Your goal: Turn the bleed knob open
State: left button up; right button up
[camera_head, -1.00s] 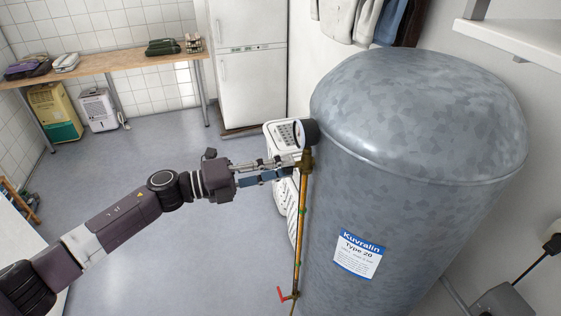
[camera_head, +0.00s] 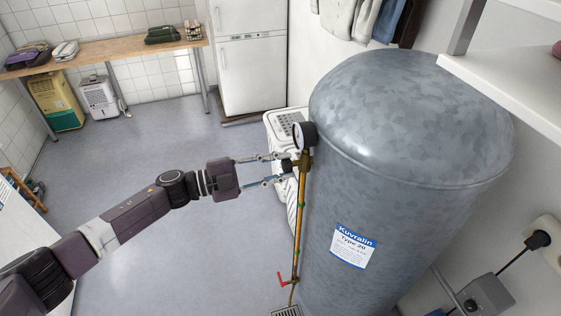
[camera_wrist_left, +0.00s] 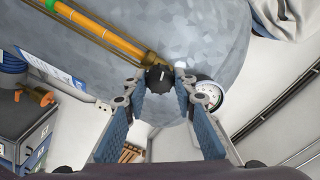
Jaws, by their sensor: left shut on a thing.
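The bleed knob (camera_head: 287,165) is a small black knob on the brass fitting at the top of the pipe beside the grey tank (camera_head: 420,120). In the left wrist view the knob (camera_wrist_left: 158,79) sits between the fingertips, with a pale mark on its face. My left gripper (camera_head: 279,168) reaches in from the left and is shut on the knob. It also shows in the left wrist view (camera_wrist_left: 160,84). A round pressure gauge (camera_head: 303,135) stands just above the fitting; its dial (camera_wrist_left: 208,96) is right of the fingers. My right gripper is out of view.
A brass pipe (camera_head: 299,225) runs down the tank's side to a red lever (camera_head: 282,280). A white shelf (camera_head: 510,85) juts out at upper right. The floor (camera_head: 150,160) left of the tank is clear.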

pick_arm(q)
jog(key=shift+n, duration=0.6)
jog(key=shift+p, duration=0.3)
jog(key=o, duration=1.2)
jog(key=shift+c, duration=0.2)
jog(key=v, duration=1.2)
